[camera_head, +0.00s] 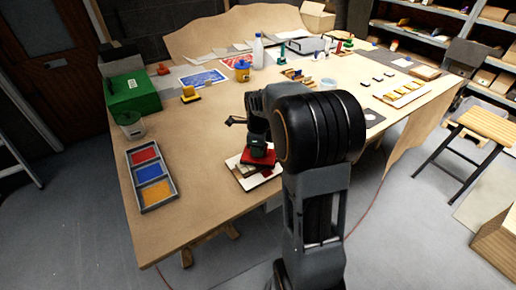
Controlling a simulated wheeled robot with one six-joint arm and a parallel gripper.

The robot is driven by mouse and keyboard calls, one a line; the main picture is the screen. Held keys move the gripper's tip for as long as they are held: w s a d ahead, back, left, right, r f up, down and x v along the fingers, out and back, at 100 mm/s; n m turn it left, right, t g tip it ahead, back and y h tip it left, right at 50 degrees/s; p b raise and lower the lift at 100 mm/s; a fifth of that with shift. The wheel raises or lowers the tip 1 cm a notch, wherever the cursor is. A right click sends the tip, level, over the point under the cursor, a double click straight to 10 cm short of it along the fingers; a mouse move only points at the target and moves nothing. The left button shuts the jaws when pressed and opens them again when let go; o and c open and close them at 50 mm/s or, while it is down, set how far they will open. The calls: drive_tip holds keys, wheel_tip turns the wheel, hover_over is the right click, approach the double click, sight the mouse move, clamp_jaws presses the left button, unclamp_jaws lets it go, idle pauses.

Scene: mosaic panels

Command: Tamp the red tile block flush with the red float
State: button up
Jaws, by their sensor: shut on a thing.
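My gripper (258,143) is shut on the red float (262,158), holding it by its top, where the handle is mostly hidden. The float's flat red plate is low over a pale mosaic panel (266,178) near the table's front edge. I cannot tell whether the plate touches the panel. A darker red edge shows just under the plate; I cannot tell whether it is the red tile block, which is otherwise hidden. My arm covers the panel's right side.
A grey tray (145,205) with red, blue and yellow compartments lies to the left. A white bottle (258,52) stands at the back. The table between tray and panel is clear.

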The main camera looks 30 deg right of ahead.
drive_tip(key=shift+s+f, duration=0.15)
drive_tip(key=shift+f, duration=0.55)
idle(1.5)
drive_tip(key=shift+r, duration=0.15)
wheel_tip(320, 180, up, 7)
drive_tip(key=p, duration=0.5)
drive_tip(key=shift+r, duration=0.1)
idle(0.6)
